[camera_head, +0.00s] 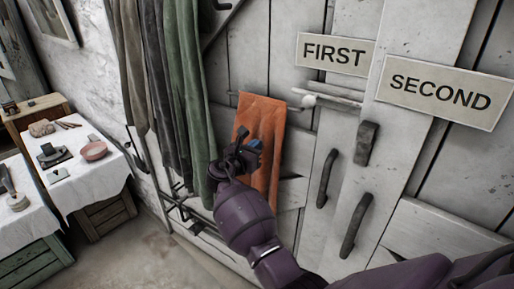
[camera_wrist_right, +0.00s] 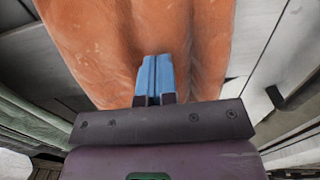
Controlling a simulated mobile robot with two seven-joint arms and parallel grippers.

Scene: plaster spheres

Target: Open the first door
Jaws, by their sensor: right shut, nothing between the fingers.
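The first door (camera_head: 308,190) is a pale wooden plank door under a sign reading FIRST (camera_head: 336,54). It looks closed. A dark vertical handle (camera_head: 327,178) is on it. An orange cloth (camera_head: 264,135) hangs from a rail in front of the door's left part. My right gripper (camera_head: 254,145) is shut and empty in front of the cloth, left of the handle. In the right wrist view its blue fingertips (camera_wrist_right: 154,76) are together against the backdrop of the orange cloth (camera_wrist_right: 90,40); whether they touch it I cannot tell. My left gripper does not show.
A second panel with a SECOND sign (camera_head: 440,92), a dark handle (camera_head: 357,225) and a dark block (camera_head: 367,143) stands at right. A pale rod (camera_head: 330,101) crosses above the first handle. Coats (camera_head: 180,80) hang at left. Tables (camera_head: 90,180) stand far left; floor between is clear.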

